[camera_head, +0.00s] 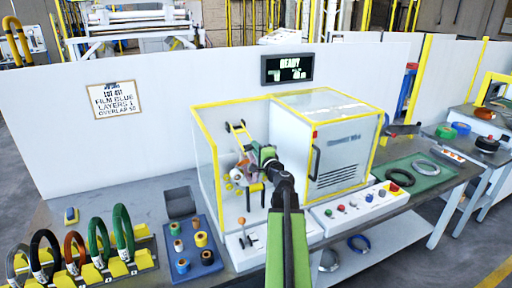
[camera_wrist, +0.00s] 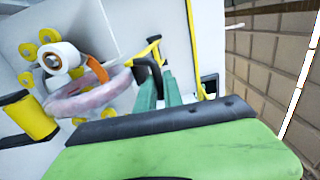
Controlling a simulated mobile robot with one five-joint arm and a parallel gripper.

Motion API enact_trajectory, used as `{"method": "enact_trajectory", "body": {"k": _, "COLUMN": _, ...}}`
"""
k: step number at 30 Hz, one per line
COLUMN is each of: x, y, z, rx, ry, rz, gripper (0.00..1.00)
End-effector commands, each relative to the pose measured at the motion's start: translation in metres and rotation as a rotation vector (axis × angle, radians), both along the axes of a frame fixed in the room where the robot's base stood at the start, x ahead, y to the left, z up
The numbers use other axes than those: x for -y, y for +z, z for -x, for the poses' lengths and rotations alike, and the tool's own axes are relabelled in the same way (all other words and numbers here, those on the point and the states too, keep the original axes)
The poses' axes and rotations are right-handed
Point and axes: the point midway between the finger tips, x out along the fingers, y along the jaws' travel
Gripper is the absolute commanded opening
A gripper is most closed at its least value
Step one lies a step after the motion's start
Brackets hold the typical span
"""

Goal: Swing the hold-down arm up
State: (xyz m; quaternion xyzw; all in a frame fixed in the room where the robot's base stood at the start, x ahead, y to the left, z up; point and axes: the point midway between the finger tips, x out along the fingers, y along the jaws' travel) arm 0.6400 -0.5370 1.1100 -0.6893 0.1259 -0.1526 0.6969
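The hold-down arm appears as a yellow bar (camera_head: 239,137) inside the wrapping machine; in the wrist view a yellow bar with a black end (camera_wrist: 147,51) lies at my fingertips. My gripper (camera_head: 258,156) reaches into the machine. Its two green fingers (camera_wrist: 159,82) are a little apart, with the black end at or between their tips; whether they grip it is unclear. A pale pinkish coil (camera_wrist: 88,98) sits left of the fingers. A white film roll (camera_wrist: 62,57) and an orange part (camera_wrist: 97,70) are beside it. My wrist hides part of the machine.
The machine's yellow-framed cabinet (camera_head: 338,150) stands close to the right of my gripper. A control panel (camera_head: 358,205) is in front. Several colored coils stand in a yellow rack (camera_head: 145,262) at left, beside a blue tray of rolls (camera_head: 198,258). The display (camera_head: 287,68) reads READY.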

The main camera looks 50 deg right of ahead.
Motion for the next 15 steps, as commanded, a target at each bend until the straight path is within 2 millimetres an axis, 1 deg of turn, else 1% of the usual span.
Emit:
{"method": "enact_trajectory", "body": {"k": 1, "x": -0.0015, "y": 0.0000, "z": -0.0009, "rx": 0.000, "ry": 0.002, "rz": 0.000, "gripper": 0.03}}
{"method": "enact_trajectory", "body": {"k": 2, "x": -0.0019, "y": 0.0001, "z": -0.0013, "rx": 0.000, "ry": 0.003, "rz": 0.000, "gripper": 0.00}}
{"method": "enact_trajectory", "body": {"k": 15, "x": -0.0066, "y": 0.0001, "z": -0.0047, "rx": 0.000, "ry": 0.011, "rz": 0.000, "gripper": 0.00}}
